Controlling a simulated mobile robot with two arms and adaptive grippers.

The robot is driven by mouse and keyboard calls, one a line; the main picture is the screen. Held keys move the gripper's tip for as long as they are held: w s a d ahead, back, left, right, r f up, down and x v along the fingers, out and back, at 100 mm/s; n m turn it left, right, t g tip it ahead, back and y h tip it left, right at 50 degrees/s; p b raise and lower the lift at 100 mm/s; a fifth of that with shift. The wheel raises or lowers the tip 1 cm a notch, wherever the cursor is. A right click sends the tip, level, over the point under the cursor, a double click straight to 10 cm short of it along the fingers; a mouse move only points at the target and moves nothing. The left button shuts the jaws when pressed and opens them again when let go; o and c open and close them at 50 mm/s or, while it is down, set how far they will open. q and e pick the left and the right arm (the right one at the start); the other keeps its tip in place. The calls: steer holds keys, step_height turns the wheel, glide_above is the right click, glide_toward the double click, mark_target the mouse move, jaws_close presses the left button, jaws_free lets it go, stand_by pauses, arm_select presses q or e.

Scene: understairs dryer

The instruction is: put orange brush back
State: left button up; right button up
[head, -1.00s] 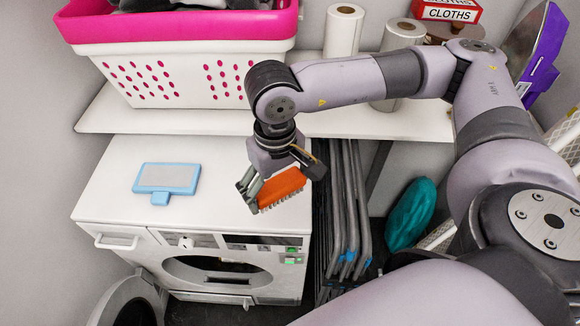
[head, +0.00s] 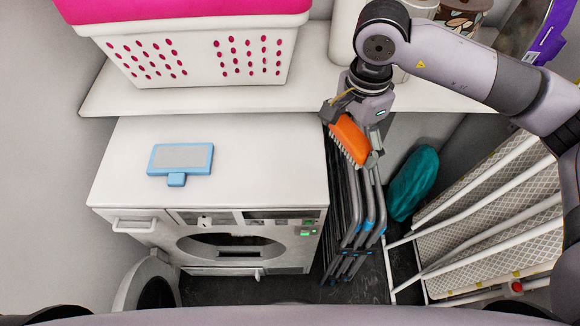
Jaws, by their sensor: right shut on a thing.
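The orange brush (head: 349,137) has an orange back and pale bristles along its lower left side. My right gripper (head: 352,137) is shut on the brush and holds it tilted in the air, in front of the shelf edge and to the right of the dryer top. The dryer (head: 110,185) is white, with a control panel and a round opening at its front. My left gripper is not in view.
A light blue lint brush or filter (head: 181,160) lies on the dryer top. A white shelf (head: 130,97) bears a white and pink basket (head: 200,60) and rolls. Folded dark frames (head: 345,225), a teal bag (head: 413,183) and an ironing board (head: 490,205) stand at right.

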steer(key=w+a+r+m+p, duration=0.1)
steer(key=w+a+r+m, duration=0.15)
steer(key=a+m, duration=0.35)
step_height(320, 180, up, 3)
steer(key=m+p, duration=0.2)
steer(key=m, duration=1.1)
glide_above(288, 172)
step_height(288, 172, down, 14)
steer(key=p, duration=0.3)
steer(key=shift+f+p, duration=0.2)
steer(key=shift+p, duration=0.15)
step_height(288, 172, down, 5)
steer(key=shift+r+p, duration=0.1)
steer(key=shift+p, duration=0.4)
steer(key=shift+f, duration=0.2)
steer(key=shift+f+b, duration=0.2)
steer(key=shift+b, duration=0.1)
steer(key=o, duration=0.7)
steer(key=shift+r, duration=0.1)
steer(key=shift+o, duration=0.2)
